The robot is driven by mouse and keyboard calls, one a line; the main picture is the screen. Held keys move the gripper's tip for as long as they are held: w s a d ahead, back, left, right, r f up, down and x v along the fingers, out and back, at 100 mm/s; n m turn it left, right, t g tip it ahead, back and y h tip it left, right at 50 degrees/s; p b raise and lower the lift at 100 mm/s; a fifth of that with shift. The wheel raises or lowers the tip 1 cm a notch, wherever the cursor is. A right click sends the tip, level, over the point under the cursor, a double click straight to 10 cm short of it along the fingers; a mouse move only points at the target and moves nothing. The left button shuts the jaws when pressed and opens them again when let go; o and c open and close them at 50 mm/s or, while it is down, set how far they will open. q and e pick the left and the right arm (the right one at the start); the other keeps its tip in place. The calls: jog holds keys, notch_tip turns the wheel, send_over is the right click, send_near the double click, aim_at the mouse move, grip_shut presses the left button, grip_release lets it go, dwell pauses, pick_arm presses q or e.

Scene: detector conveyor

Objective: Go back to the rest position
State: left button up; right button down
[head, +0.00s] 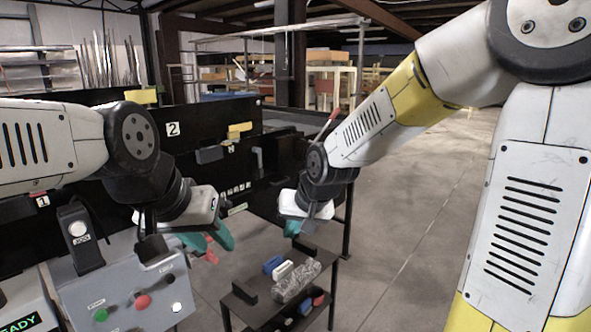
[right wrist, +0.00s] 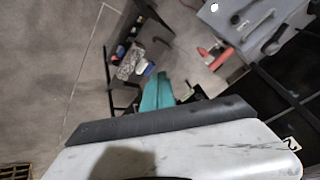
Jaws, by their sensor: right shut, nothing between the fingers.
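My left gripper (head: 210,248) hangs to the right of the grey control box (head: 125,285) in the head view. Its teal parts show with a red piece near their tips; I cannot tell whether the red piece is part of it or held. My right gripper (head: 292,229) is above the small black shelf stand (head: 245,312). Its teal fingers, also seen in the right wrist view (right wrist: 156,92), are shut with nothing between them. They are apart from the items on the stand.
A blue item (head: 272,264), a white item (head: 284,270) and a clear wrapped bundle (head: 297,281) lie on the stand, with more items on its lower shelf. Black conveyor walls (head: 205,118) stand behind. The concrete floor (head: 410,240) to the right is open.

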jog(key=s+d+r, duration=0.4)
jog(key=s+d, duration=0.3)
jog(key=s, duration=0.1)
jog(key=s+d+r+h, duration=0.1)
jog(key=s+d+r, duration=0.4)
jog(key=s+d, duration=0.3)
jog(key=shift+s+d+m+t, duration=0.2)
jog(key=shift+s+m+t, duration=0.2)
jog(key=shift+s, duration=0.2)
